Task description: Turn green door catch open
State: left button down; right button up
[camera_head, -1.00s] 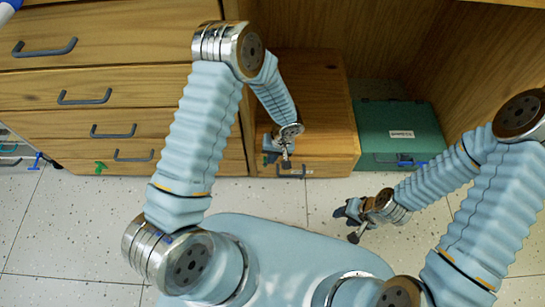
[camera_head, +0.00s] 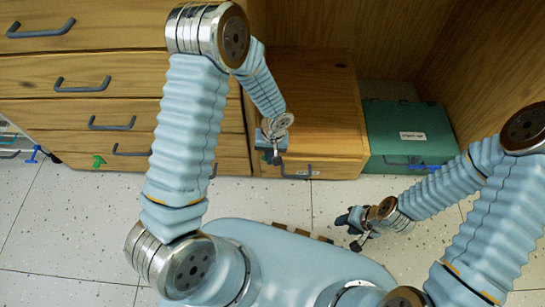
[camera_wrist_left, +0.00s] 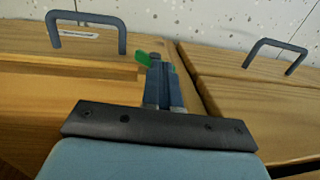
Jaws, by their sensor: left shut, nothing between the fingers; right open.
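A small green catch (camera_wrist_left: 143,58) sits at the edge of the wooden box (camera_head: 310,165), beside the gap to the drawer unit. My left gripper (camera_head: 271,154) is shut and empty at the box's front left edge. In the left wrist view its fingers (camera_wrist_left: 158,80) overlap the catch, with green showing on both sides of them. I cannot tell if they touch it. The head view hides this catch behind the gripper. Another green catch (camera_head: 98,162) is low on the drawer unit at the left. My right gripper (camera_head: 353,222) is open and empty above the floor.
The drawer unit (camera_head: 90,70) with grey handles stands left of the wooden box. A grey handle (camera_wrist_left: 85,20) with a white label is on the box. A green box (camera_head: 410,130) with a blue catch stands at the right. The speckled floor (camera_head: 60,240) is clear at the left.

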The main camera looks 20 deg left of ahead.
pick_arm(q)
jog(key=shift+s+a+f+b, duration=0.15)
jog(key=shift+a+b, duration=0.3)
jog(key=shift+b, duration=0.15)
jog(key=shift+s+a+f+b, duration=0.1)
jog(key=shift+a+b, duration=0.3)
jog(key=shift+b, duration=0.15)
jog(key=shift+a, duration=0.1)
jog(key=shift+r+p, duration=0.4)
jog(key=shift+r, duration=0.35)
jog(key=shift+r, duration=0.15)
jog(key=shift+r, duration=0.4)
notch_tip(320, 180, up, 13)
jog(key=d+p, duration=0.1)
jog(key=p, duration=0.2)
jog(key=shift+w+d, duration=0.2)
jog(key=shift+d, duration=0.05)
jog(key=shift+f, duration=0.15)
